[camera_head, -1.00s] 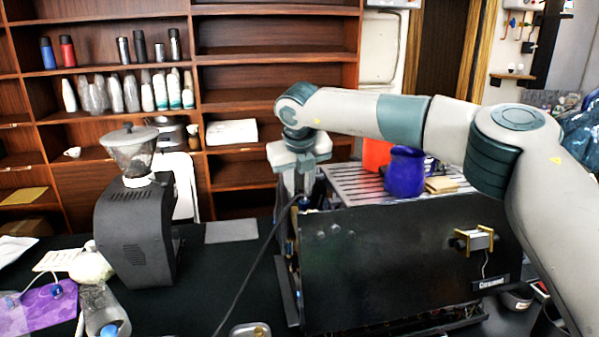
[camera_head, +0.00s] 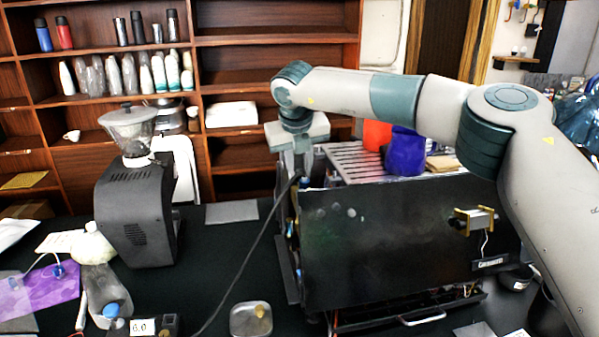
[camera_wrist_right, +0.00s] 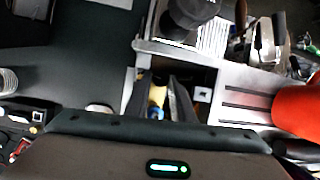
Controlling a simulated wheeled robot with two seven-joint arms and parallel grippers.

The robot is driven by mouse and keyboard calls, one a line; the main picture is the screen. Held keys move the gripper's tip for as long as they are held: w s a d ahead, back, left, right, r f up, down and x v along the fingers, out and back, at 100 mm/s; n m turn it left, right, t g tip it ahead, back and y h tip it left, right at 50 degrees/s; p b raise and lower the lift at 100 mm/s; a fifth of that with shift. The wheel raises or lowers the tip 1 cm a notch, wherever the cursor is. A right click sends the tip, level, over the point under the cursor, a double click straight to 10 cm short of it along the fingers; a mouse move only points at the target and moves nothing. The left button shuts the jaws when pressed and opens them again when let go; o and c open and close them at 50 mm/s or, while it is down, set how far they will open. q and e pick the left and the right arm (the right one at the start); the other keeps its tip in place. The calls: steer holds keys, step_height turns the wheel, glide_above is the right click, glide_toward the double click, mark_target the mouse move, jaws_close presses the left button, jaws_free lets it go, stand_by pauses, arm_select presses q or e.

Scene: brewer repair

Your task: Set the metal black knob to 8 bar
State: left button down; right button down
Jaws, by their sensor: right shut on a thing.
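My right gripper (camera_head: 298,168) reaches down from above into the open left end of the black brewer (camera_head: 400,235). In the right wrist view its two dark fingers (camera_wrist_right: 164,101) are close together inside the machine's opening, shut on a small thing. The metal black knob cannot be made out clearly; the fingers and the machine's side panel hide it. A yellowish part and a bit of blue show between the fingers. A small box with a lit display (camera_head: 143,327) stands at the lower edge of the head view; its reading looks like 6.0 or 0.0. My left gripper is not in view.
A black cable (camera_head: 245,275) runs from the brewer's left side to the table. A blue jug (camera_head: 405,155) and an orange container (camera_head: 377,135) stand on its slatted top. A grinder (camera_head: 135,210) stands left. A small metal dish (camera_head: 251,319) lies in front.

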steer(key=m+h+b, duration=0.1)
steer(key=m+b, duration=0.1)
steer(key=shift+a+m, duration=0.15)
steer(key=shift+m, duration=0.25)
steer(key=shift+m+h, duration=0.4)
steer(key=shift+m, duration=0.3)
steer(key=shift+a+g, duration=0.1)
steer(key=shift+g, duration=0.2)
